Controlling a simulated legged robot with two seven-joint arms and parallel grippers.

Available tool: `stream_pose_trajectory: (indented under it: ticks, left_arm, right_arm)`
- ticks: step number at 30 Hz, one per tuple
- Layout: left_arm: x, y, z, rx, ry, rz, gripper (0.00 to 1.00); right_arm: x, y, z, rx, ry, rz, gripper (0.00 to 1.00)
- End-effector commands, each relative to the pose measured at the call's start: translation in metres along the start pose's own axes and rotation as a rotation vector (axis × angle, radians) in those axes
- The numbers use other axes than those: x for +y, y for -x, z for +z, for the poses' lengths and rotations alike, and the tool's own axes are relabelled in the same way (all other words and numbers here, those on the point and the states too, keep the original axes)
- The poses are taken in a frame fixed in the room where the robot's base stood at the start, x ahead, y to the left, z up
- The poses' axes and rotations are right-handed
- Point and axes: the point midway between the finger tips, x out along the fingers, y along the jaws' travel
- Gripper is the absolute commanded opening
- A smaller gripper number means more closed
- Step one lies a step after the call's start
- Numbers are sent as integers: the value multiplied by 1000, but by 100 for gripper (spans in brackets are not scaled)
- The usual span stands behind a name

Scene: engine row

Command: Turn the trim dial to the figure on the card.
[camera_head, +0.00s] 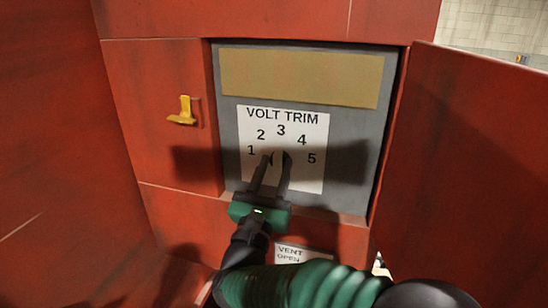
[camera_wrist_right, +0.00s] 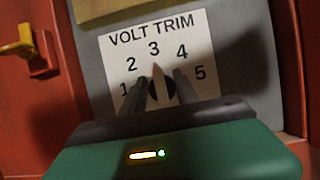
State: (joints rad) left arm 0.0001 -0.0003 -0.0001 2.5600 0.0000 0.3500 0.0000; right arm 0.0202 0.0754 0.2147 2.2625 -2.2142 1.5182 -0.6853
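The trim dial (camera_wrist_right: 158,82) is a small dark knob with a pale pointer, on a white plate (camera_head: 245,124) marked VOLT TRIM with figures 1 to 5. In the right wrist view the pointer stands up towards the 3. My right gripper (camera_head: 277,157) reaches the plate from below, its two dark fingers apart, one on each side of the dial. In the wrist view my right gripper (camera_wrist_right: 162,88) partly hides the dial; I see no clear grip on it. No card showing a single figure is in view. My left gripper is not in view.
The plate sits in a grey recessed panel (camera_head: 228,90) with a blank tan strip (camera_head: 300,77) above. A red door (camera_head: 455,160) stands open at the right. A yellow latch (camera_head: 183,112) is on the left red panel. A VENT OPEN label (camera_head: 289,254) is below.

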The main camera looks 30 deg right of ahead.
Motion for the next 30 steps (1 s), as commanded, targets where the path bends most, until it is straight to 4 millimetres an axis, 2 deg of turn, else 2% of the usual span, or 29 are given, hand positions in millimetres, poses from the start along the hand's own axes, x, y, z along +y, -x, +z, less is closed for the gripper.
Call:
stream_pose_trajectory:
  ticks: [8, 16, 25, 30]
  left_arm:
    - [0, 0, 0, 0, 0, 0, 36]
    - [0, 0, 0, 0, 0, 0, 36]
    - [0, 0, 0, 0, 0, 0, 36]
    - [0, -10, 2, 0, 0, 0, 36]
  right_arm:
    - [1, -2, -1, 1, 2, 1, 36]
    - [2, -2, -1, 1, 1, 2, 0]
    - [2, -1, -1, 0, -1, 1, 0]
    - [2, 0, -3, -2, -28, -9, 0]
